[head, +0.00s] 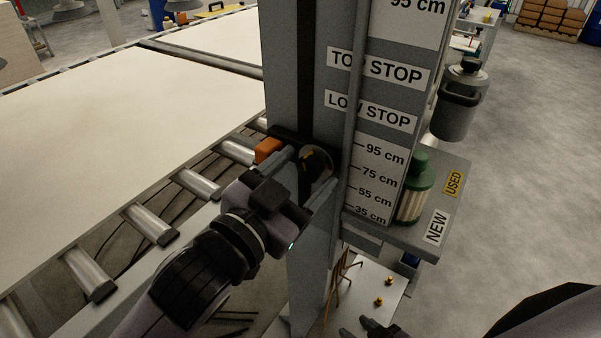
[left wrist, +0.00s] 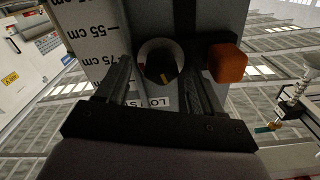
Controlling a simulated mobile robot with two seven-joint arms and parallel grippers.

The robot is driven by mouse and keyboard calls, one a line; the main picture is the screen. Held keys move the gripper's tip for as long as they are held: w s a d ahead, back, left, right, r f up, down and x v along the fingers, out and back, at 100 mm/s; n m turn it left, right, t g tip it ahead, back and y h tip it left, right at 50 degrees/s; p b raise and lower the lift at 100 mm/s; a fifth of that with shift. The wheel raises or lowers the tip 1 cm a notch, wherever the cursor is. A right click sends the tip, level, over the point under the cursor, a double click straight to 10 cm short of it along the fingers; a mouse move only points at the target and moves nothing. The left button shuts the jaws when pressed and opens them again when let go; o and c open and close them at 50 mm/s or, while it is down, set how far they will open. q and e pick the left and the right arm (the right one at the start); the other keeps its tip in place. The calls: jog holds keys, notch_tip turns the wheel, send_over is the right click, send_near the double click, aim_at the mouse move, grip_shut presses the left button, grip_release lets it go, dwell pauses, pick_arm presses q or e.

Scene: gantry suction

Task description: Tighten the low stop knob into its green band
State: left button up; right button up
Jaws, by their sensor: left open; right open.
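The low stop knob (head: 316,160) is a dark round knob on the front of the grey column, below the LOW STOP label (head: 370,112). In the left wrist view the knob (left wrist: 158,62) has a pale ring around it and a small yellow-orange mark low on its face. No green band can be made out. My left gripper (head: 311,174) is open, with one finger on each side of the knob; contact cannot be told. Its fingers also show in the left wrist view (left wrist: 158,80). My right gripper (head: 372,329) is partly in view at the bottom edge, open and away from the knob.
An orange block (head: 268,150) sits beside the knob; it also shows in the left wrist view (left wrist: 228,63). A height scale (head: 380,178) is on the column. A shelf (head: 436,203) at right holds a green-capped container (head: 414,190). A roller conveyor (head: 150,222) lies left.

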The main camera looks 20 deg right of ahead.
pick_arm(q)
jog(key=c, duration=1.1)
jog(key=shift+o, duration=0.2)
jog(key=shift+r+m+p, duration=0.1)
jog(key=shift+m+p, duration=1.05)
jog(key=shift+m, duration=0.25)
jog(key=shift+m+p, duration=1.05)
jog(key=shift+m, duration=0.65)
jog(key=o, duration=1.1)
jog(key=shift+c, duration=0.2)
